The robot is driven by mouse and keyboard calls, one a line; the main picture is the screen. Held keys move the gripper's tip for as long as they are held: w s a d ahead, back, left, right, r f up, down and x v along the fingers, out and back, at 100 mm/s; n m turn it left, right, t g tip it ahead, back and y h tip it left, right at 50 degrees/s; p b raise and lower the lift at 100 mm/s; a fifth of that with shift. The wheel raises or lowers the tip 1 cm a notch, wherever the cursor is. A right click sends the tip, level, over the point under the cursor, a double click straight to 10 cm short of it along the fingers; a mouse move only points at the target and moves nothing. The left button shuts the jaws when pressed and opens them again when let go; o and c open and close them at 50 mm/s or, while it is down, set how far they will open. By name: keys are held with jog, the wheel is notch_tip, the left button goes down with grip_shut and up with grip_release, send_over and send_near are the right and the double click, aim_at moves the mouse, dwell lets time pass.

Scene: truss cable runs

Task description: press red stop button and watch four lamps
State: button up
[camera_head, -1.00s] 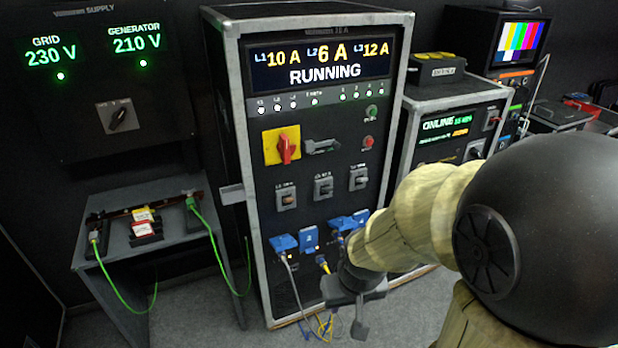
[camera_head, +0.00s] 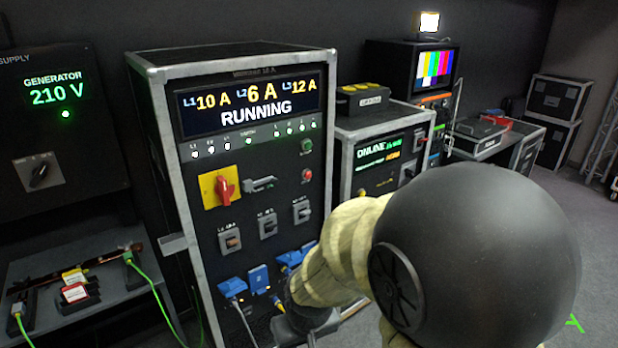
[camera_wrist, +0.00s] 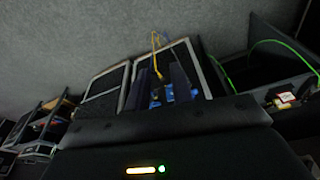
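The red stop button (camera_head: 307,174) is a small round knob on the right side of the tall rack's front panel, below a green button (camera_head: 306,145). The display (camera_head: 249,103) reads RUNNING with 10 A, 6 A and 12 A. My gripper (camera_head: 305,322) is low in front of the rack, well below the red button and partly cut off by the frame. In the wrist view its dark fingers (camera_wrist: 160,85) stand apart, with blue connectors beyond; nothing is held.
A red rotary switch on a yellow plate (camera_head: 221,189) and a grey handle (camera_head: 259,184) are left of the button. Blue plugs with cables (camera_head: 258,279) stick out below. A rack reading ONLINE (camera_head: 384,149) stands right. A side table (camera_head: 100,290) with green cables is left.

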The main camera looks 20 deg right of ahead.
grip_shut()
dwell(1.4)
